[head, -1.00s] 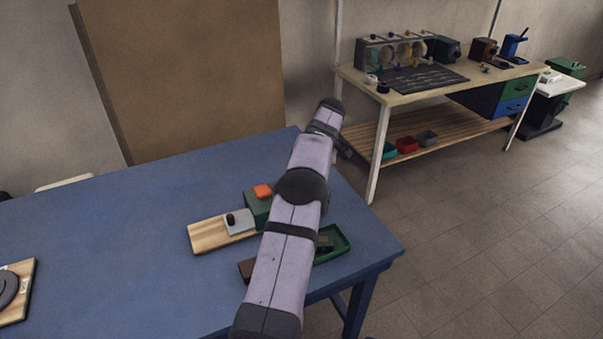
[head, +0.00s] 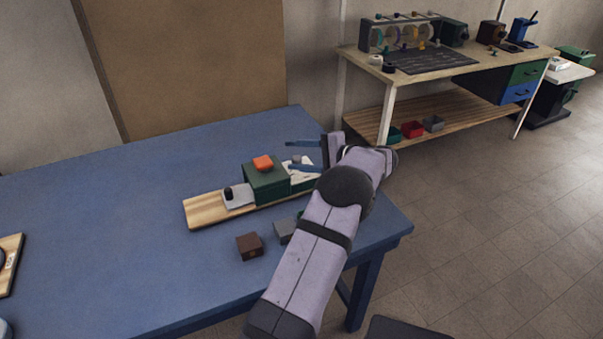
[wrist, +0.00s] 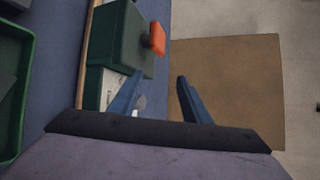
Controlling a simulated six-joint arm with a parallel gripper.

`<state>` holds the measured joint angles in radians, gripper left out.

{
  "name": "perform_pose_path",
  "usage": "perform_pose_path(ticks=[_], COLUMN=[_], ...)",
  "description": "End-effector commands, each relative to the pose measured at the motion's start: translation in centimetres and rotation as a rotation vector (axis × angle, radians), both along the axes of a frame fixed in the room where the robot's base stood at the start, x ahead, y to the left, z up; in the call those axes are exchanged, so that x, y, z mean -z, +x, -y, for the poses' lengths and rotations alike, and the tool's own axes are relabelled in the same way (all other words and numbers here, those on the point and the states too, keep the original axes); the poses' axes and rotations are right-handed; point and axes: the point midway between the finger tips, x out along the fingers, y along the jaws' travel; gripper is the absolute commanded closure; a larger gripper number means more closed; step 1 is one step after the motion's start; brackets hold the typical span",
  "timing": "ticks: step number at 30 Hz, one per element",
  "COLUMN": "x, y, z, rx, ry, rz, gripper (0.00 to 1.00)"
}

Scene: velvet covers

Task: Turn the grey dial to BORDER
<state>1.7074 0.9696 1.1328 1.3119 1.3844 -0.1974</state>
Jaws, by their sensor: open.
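A dark grey dial (head: 2,257) on a wooden board (head: 14,245) is cut off at the left edge of the head view. A label on that board is too small to read. My gripper (head: 288,155) is open and empty, above the right end of another wooden board (head: 205,210), far from the dial. Under it is a pale plate with a small grey part (head: 297,159), whose kind I cannot tell. In the wrist view my gripper (wrist: 157,78) has its fingers apart, right of the green block (wrist: 120,40) with an orange top (wrist: 157,37).
The green block (head: 266,184) stands mid-board, beside a black knob (head: 228,192) on a grey plate. A brown block (head: 249,246) and a grey block (head: 284,231) lie in front. A green tray (wrist: 22,130) shows in the wrist view.

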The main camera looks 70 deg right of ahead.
Motion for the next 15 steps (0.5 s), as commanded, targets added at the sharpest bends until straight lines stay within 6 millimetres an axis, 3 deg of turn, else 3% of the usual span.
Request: perform_pose_path(ticks=[1,15], x=[1.2,5.6], y=[-0.6,-5.3], z=[0.1,1.2], rx=[0.055,0.399], ry=[0.094,0.951], rz=[0.059,0.555], gripper=[0.57,0.57])
